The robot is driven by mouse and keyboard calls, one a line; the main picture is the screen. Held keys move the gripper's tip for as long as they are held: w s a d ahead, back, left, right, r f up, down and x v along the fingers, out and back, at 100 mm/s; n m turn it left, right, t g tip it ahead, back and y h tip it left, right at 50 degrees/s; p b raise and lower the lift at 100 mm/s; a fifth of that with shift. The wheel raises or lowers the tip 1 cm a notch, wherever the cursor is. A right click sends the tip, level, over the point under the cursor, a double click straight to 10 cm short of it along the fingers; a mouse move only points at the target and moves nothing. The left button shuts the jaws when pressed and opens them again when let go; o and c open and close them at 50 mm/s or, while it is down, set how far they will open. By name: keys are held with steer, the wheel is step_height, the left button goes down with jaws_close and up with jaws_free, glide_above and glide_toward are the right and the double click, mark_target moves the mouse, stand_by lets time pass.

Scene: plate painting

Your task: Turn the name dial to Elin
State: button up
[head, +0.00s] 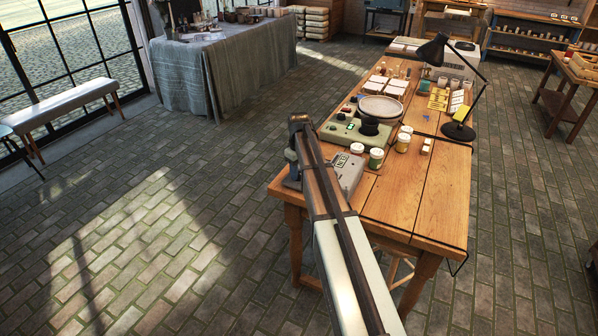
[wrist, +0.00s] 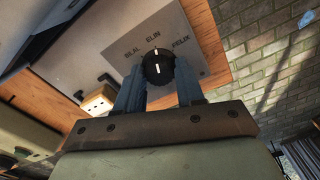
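The name dial (wrist: 158,68) is a round black knob on a grey plate (wrist: 205,55) in the wrist view. The names Bilal, Elin and Felix are printed in an arc around it. The knob's white mark points up toward Elin, the middle name. My gripper (wrist: 160,80) has one blue-grey finger on each side of the knob, with no clear gap at either side. In the head view a grey box (head: 352,172) with lettering sits at the table's near left part. My arm hides much of it, the knob and my fingertips there.
The wooden table (head: 400,205) also holds a green device (head: 345,131) with a black knob, several paint jars (head: 376,158), a pale round plate (head: 380,107) and a black lamp (head: 459,131). A small pale block-like thing (wrist: 97,103) lies left of my fingers in the wrist view.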

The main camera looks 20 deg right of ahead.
mark_target(299, 173)
steer(key=o, duration=0.3)
steer(key=shift+o, duration=0.2)
steer(key=shift+r, duration=0.1)
step_height(299, 173, up, 14)
steer(key=shift+f, duration=0.2)
stand_by(0.6)
steer(key=s+a+f+g+y, duration=0.15)
steer(key=s+a+f, duration=0.25)
steer(key=s+f, duration=0.65)
steer(key=s+a+f+m+g, duration=0.1)
steer(key=s+a+f+g, duration=0.15)
steer(key=s+f, duration=0.85)
steer(key=s+a+f+g, duration=0.1)
steer(key=s+a+f, duration=0.4)
steer(key=f, duration=1)
steer(key=s+f+m, duration=0.1)
steer(key=s+f, duration=0.4)
steer(key=s, duration=0.5)
steer(key=s+f+m+g+h, duration=0.1)
steer(key=s+f, duration=0.4)
steer(key=s, duration=0.6)
steer(key=s+f+m, duration=0.1)
steer(key=s+f, duration=0.4)
steer(key=s, duration=0.6)
steer(key=shift+s+a+f+m+g, duration=0.15)
steer(key=shift+a+f+m+g, duration=0.15)
steer(key=shift+f+m+g, duration=0.1)
